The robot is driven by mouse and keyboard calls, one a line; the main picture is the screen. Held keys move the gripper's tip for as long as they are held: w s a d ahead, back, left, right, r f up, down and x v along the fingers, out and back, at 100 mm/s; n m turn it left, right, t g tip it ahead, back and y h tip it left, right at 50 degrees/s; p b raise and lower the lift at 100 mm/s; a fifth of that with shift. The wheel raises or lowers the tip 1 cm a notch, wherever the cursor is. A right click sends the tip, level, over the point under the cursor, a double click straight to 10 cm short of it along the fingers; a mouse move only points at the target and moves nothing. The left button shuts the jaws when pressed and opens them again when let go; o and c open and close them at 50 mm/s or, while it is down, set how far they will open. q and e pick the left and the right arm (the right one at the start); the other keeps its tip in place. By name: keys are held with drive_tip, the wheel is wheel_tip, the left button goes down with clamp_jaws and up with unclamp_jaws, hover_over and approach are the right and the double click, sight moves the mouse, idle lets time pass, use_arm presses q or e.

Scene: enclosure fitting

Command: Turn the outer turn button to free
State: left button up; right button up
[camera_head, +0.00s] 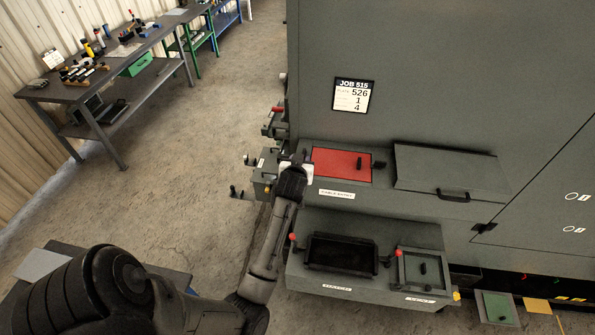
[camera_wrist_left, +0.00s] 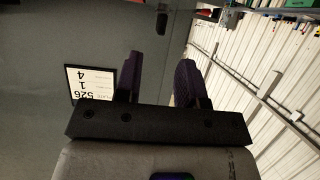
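A red cover plate (camera_head: 335,164) with a dark peg handle lies on the ledge labelled as cable entry. A small dark catch (camera_head: 379,165) sits at its right edge; it may be a turn button, but its setting is too small to read. My left gripper (camera_head: 297,158) is over the plate's left end and hides whatever is there. In the left wrist view my left gripper (camera_wrist_left: 159,50) has its two dark fingers apart with nothing between them. I cannot tell which part is the outer turn button. My right gripper is not in view.
A grey lid with a handle (camera_head: 453,195) is right of the red plate. Below, a lower ledge carries a dark tray (camera_head: 341,254) and a small framed hatch (camera_head: 424,268). Red-tipped levers (camera_head: 278,110) stick out left. Open floor and a workbench (camera_head: 110,70) lie left.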

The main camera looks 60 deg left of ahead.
use_arm(q)
drive_tip(key=shift+b+v, duration=0.45)
drive_tip(key=shift+v, duration=2.2)
drive_tip(key=s+d+f+m+h, duration=0.15)
drive_tip(key=d+m+h, duration=0.3)
drive_tip(key=d, duration=0.65)
drive_tip(key=s+d+m+h, duration=0.2)
drive_tip(key=d+m+h, duration=0.25)
drive_tip(key=d, duration=0.65)
drive_tip(key=s+d+f+m+g+h, duration=0.1)
drive_tip(key=s+d+f+g, duration=0.1)
drive_tip(key=s+f, duration=0.4)
drive_tip(key=s+d+f+m+g, duration=0.2)
drive_tip(key=s+d+f, duration=0.3)
drive_tip(key=s, duration=0.8)
drive_tip(key=shift+s+f+g+h+p, duration=0.2)
drive_tip(key=shift+f+g+h+p, duration=0.15)
drive_tip(key=shift+f+g, duration=0.2)
